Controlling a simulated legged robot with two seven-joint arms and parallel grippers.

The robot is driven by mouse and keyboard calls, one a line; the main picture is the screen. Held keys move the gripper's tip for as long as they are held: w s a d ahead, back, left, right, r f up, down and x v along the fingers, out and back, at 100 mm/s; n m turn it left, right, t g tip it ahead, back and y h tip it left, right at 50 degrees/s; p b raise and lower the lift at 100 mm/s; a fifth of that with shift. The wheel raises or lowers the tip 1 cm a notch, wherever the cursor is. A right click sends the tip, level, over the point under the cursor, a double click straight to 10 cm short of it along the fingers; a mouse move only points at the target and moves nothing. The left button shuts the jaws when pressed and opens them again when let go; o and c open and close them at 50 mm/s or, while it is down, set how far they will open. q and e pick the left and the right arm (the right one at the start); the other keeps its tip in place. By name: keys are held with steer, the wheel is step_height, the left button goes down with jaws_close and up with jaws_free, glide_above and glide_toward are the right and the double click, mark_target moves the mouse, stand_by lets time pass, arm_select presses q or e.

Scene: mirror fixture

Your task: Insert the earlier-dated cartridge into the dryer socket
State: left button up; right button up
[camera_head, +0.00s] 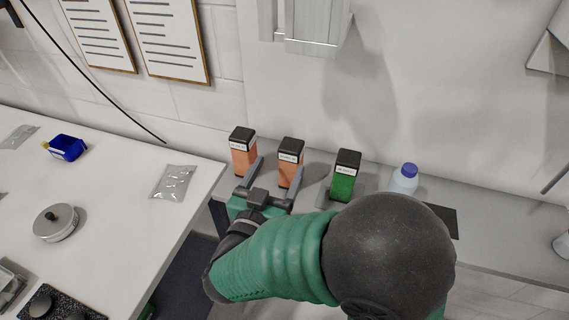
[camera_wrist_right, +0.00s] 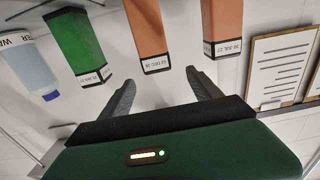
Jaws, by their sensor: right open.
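Two orange cartridges with black caps and white date labels, the left one (camera_head: 243,158) and the middle one (camera_head: 290,165), stand upright on the grey shelf beside a green cartridge (camera_head: 345,180). My right gripper (camera_head: 276,174) is open and empty, in front of the two orange cartridges. In the wrist view, the middle orange cartridge (camera_wrist_right: 146,30) is just beyond the open fingers (camera_wrist_right: 160,90). The other orange cartridge (camera_wrist_right: 222,25) and the green one (camera_wrist_right: 78,45) stand at its sides. I cannot identify the dryer socket. My left gripper is out of view.
A white bottle with a blue cap (camera_head: 404,179) and a dark flat plate (camera_head: 443,219) are right of the cartridges. A grey wall unit (camera_head: 312,28) hangs above. The white table (camera_head: 110,205) at left holds a foil pouch (camera_head: 173,183), blue box (camera_head: 67,148) and round tin (camera_head: 55,223).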

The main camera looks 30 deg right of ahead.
mark_target(294, 140)
steer(key=x, duration=0.8)
steer(key=p+x, duration=0.1)
steer(key=x, duration=0.3)
steer(key=shift+d+f, duration=0.1)
steer(key=shift+f, duration=0.25)
steer(key=shift+s+r, duration=0.1)
steer(key=shift+s, duration=0.1)
steer(key=c, duration=0.3)
jaws_close()
